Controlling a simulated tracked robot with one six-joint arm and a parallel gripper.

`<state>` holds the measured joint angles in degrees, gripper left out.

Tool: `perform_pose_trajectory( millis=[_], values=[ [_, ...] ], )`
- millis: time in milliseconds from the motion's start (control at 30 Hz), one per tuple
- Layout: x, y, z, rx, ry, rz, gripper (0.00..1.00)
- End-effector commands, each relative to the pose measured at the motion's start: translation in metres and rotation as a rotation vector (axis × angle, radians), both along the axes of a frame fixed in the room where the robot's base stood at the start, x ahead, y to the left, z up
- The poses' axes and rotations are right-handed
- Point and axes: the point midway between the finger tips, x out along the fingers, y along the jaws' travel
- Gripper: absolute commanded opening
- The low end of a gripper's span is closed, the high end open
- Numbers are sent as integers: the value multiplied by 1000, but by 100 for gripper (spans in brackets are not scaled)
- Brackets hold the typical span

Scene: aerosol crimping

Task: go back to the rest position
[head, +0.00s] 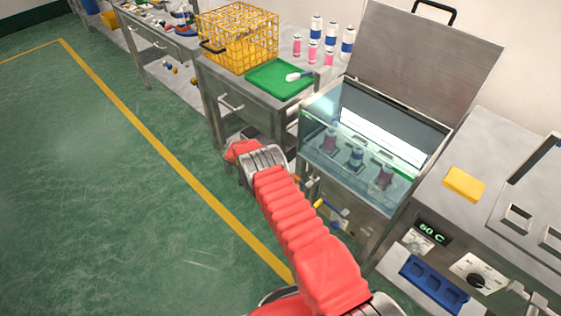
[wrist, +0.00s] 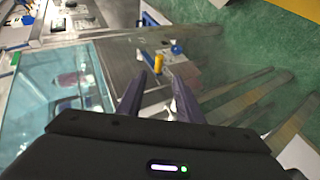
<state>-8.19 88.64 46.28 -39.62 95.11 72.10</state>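My gripper (wrist: 160,76) shows in the wrist view with its two dark fingers apart and nothing held between them. In the head view my red, sleeved arm reaches from the bottom edge up and left. It ends beside the front of the glass-walled water bath (head: 322,157), near the drawer bench. The fingers are not clear in the head view. The water bath, with its lid (head: 425,65) raised, lies to the left of the fingers in the wrist view (wrist: 45,75). Several bottles stand in its water.
A yellow wire basket (head: 237,35) and a green tray (head: 272,80) with a small white-and-blue item stand on the bench. Several bottles stand behind the tray. A yellow sponge (head: 464,184) and a blue holder (head: 433,283) are at right. The green floor (head: 110,200) at left is clear.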

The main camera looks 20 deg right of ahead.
Motion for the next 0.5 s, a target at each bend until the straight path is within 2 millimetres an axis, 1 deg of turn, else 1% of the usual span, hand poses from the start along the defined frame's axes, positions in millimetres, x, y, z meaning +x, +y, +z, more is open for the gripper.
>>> perform_pose_trajectory(
  millis=[333,500],
  values=[
    [1,0,-1,23,24,21,33],
    [3,4,-11,103,72,79,33]
  ],
)
